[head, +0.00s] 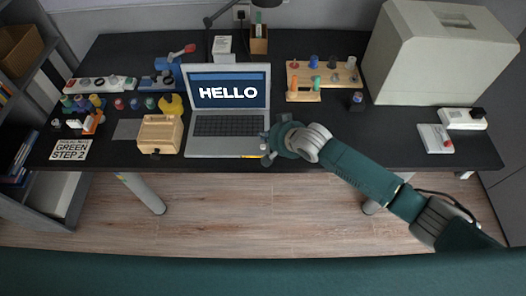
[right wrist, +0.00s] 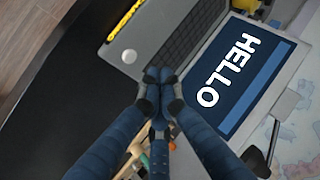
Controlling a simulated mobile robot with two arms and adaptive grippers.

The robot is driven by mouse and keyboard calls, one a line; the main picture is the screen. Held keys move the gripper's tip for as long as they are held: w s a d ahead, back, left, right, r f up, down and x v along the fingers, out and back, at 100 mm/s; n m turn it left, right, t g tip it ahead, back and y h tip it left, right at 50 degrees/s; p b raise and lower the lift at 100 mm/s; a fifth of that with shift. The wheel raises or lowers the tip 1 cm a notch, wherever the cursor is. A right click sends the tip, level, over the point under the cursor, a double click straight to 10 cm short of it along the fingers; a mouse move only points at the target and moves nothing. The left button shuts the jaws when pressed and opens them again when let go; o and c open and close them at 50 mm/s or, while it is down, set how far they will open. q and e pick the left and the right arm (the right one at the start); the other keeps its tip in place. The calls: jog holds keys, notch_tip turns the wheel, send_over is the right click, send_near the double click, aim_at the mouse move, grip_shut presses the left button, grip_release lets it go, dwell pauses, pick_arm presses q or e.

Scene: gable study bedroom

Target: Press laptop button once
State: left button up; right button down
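The open laptop (head: 228,146) stands on the black desk, its blue screen reading HELLO. In the right wrist view the laptop (right wrist: 165,50) shows its keyboard, grey palm rest and screen. A round whitish button (right wrist: 128,56) sits on the palm rest near the front edge. My right gripper (head: 267,146) is at the laptop's front right corner. In the right wrist view its fingertips (right wrist: 158,75) are together with nothing between them, beside the button in the picture; I cannot tell their height above the laptop. My left gripper is not in view.
A wooden box (head: 160,133) and a yellow object (head: 171,105) stand close left of the laptop. A wooden peg rack (head: 325,76) is behind right, a large beige machine (head: 425,60) farther right. Desk right of the laptop's front is mostly clear. A yellow strip (right wrist: 124,20) lies along the laptop's front edge.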

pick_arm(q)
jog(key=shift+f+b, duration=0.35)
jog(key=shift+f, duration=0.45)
pick_arm(e)
jog(key=shift+f, duration=1.3)
jog(key=shift+f, duration=0.4)
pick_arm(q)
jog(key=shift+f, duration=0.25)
pick_arm(e)
jog(key=shift+f, duration=0.4)
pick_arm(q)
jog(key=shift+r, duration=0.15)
pick_arm(e)
jog(key=shift+r, duration=0.1)
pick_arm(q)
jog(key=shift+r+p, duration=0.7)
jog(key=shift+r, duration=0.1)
pick_arm(e)
jog(key=shift+r, duration=0.7)
notch_tip(320, 180, up, 5)
jog(key=p, duration=0.5)
jog(key=shift+r, duration=0.1)
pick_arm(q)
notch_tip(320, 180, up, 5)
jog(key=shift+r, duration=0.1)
